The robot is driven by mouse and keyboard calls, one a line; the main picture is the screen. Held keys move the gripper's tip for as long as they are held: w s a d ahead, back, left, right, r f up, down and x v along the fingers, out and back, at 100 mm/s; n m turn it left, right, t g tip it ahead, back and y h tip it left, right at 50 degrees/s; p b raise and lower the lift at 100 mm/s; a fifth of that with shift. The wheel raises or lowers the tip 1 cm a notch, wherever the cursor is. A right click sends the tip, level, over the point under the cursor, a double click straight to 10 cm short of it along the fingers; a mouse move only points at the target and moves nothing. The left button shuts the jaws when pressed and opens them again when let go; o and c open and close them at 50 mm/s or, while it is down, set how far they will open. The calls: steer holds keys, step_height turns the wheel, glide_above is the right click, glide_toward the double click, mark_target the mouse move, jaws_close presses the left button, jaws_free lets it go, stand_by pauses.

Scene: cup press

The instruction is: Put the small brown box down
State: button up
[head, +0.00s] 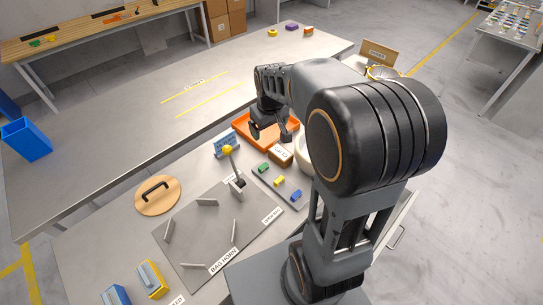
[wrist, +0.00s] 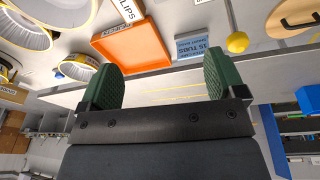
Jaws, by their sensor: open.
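The small brown box (head: 281,157), with a white label on top, sits low by the near edge of the orange tray (head: 248,131). My gripper (head: 270,131) is above the tray area, behind the box in the head view. In the wrist view my gripper (wrist: 162,70) has its green fingers wide apart with nothing between them. I cannot tell whether the box touches the tray.
A blue sign (head: 226,143) and a yellow-knobbed lever (head: 229,151) stand left of the box. A grey strip with coloured blocks (head: 279,181) lies in front. A white round container (head: 303,153) stands to the right, partly hidden by my arm. A wooden lid (head: 158,194) lies farther left.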

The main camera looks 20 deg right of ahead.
steer(key=s+a+r+m+t, duration=0.1)
steer(key=s+a+r, duration=0.1)
steer(key=s, duration=0.5)
steer(key=s+a+r+t, duration=0.1)
steer(key=s+a+r, duration=0.1)
steer(key=s, duration=0.5)
steer(key=shift+s+a+m, duration=0.15)
steer(key=shift+a+m, duration=0.25)
steer(key=shift+a, duration=0.5)
